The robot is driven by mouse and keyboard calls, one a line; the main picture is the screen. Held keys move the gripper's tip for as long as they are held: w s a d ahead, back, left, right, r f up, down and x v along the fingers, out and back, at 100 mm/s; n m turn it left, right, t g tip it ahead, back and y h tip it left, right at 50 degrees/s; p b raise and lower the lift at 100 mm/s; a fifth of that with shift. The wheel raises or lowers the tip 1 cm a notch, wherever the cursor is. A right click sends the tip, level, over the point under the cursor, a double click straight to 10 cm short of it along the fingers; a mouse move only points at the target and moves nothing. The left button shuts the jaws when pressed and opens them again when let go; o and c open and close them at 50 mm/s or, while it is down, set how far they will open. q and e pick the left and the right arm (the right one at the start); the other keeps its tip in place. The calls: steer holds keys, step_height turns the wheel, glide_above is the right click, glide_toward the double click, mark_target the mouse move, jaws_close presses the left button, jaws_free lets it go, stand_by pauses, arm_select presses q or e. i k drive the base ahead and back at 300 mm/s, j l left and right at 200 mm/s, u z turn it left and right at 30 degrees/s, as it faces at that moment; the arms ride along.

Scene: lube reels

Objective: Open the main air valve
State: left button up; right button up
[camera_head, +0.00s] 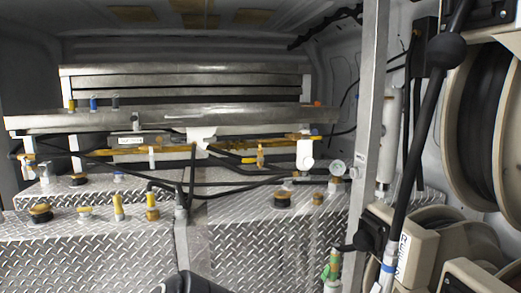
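No part is plainly marked as the main air valve. A fitting with a green and yellow body (331,265) stands low beside the grey upright post, at the lower right of the middle. A round pressure gauge (337,168) sits above it, left of the post. Several small fittings with yellow parts, such as a yellow-topped one (118,207), stand on the diamond-plate tanks. I cannot tell whether any of these is open or shut. Neither of my grippers shows clearly. A dark rounded shape at the bottom centre is cut off, and I cannot tell what it is.
Diamond-plate tanks (95,250) fill the lower left and middle. A metal shelf (180,118) spans above them, with dark hoses beneath. The grey post (366,130) stands right of the middle. Hose reels (490,125) and a black hose with a ball stop (446,50) crowd the right.

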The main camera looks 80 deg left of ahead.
mark_target(24, 167)
steer(key=u, duration=0.5)
steer(key=j+u, duration=0.15)
steer(key=u, duration=0.35)
steer(key=j+u, duration=0.1)
steer(key=u, duration=0.85)
steer(key=j+u, duration=0.15)
steer(key=u, duration=0.35)
steer(key=i+j+u, duration=0.1)
steer(key=u, duration=0.3)
steer(key=i+j+u, duration=0.1)
steer(key=u, duration=0.25)
steer(key=i+j+u, duration=0.1)
steer(key=u, duration=0.3)
steer(key=i+j+u, duration=0.1)
steer(key=i+u, duration=0.4)
steer(key=i, duration=0.4)
steer(key=i+j+z, duration=0.1)
steer(key=i+j, duration=0.05)
steer(key=i, duration=0.1)
